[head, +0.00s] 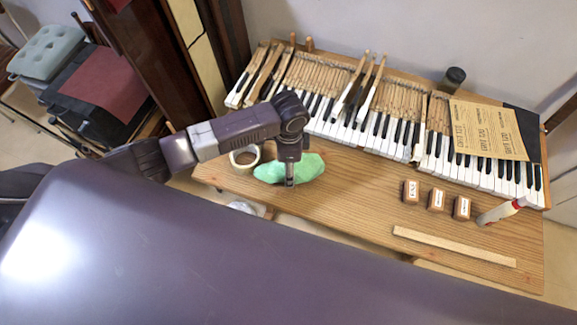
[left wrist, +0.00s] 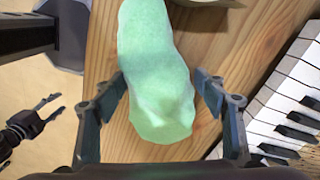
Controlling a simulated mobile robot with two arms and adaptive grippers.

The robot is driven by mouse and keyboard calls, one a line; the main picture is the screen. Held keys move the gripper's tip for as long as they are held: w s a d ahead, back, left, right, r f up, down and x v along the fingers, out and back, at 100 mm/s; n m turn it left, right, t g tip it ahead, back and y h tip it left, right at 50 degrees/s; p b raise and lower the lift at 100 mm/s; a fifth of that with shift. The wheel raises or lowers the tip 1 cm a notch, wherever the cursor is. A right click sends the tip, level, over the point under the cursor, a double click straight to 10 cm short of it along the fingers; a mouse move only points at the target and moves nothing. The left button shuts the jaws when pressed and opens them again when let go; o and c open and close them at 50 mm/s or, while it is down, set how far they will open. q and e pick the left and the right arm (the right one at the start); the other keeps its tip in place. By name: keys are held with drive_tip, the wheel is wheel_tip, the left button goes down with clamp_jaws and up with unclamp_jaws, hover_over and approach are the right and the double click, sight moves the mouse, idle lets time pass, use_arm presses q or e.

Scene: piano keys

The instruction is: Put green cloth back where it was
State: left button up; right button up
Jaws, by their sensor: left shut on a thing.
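The green cloth (head: 306,168) lies as a soft lump on the wooden table, in front of the piano keys. My left gripper (head: 290,183) points down onto it from above and hides part of it. In the left wrist view the cloth (left wrist: 158,75) lies lengthwise between the two fingers of my left gripper (left wrist: 165,95), which is shut on it. The cloth appears to rest at table height. My right gripper (left wrist: 58,104) shows small at the left of the left wrist view, off the table, with its fingers apart and empty.
Small labelled boxes (head: 436,199), a red-and-white tube (head: 501,211) and a wooden strip (head: 453,246) are on the right. The keyboard (head: 385,125) runs behind. Bare table (head: 350,195) lies right of the cloth.

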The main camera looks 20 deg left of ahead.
use_arm(q)
drive_tip(key=shift+f, duration=0.7)
use_arm(e)
drive_tip(key=shift+s+a, duration=0.3)
drive_tip(key=shift+a, duration=0.1)
use_arm(q)
drive_tip(key=o, duration=1)
drive_tip(key=shift+o, duration=0.2)
use_arm(e)
drive_tip(key=shift+d, duration=0.25)
use_arm(q)
drive_tip(key=shift+r, duration=0.15)
wheel_tip(320, 180, up, 12)
drive_tip(key=shift+f+b, duration=0.1)
drive_tip(key=shift+b, duration=0.55)
use_arm(e)
drive_tip(key=shift+f, duration=0.65)
drive_tip(key=shift+a, duration=0.1)
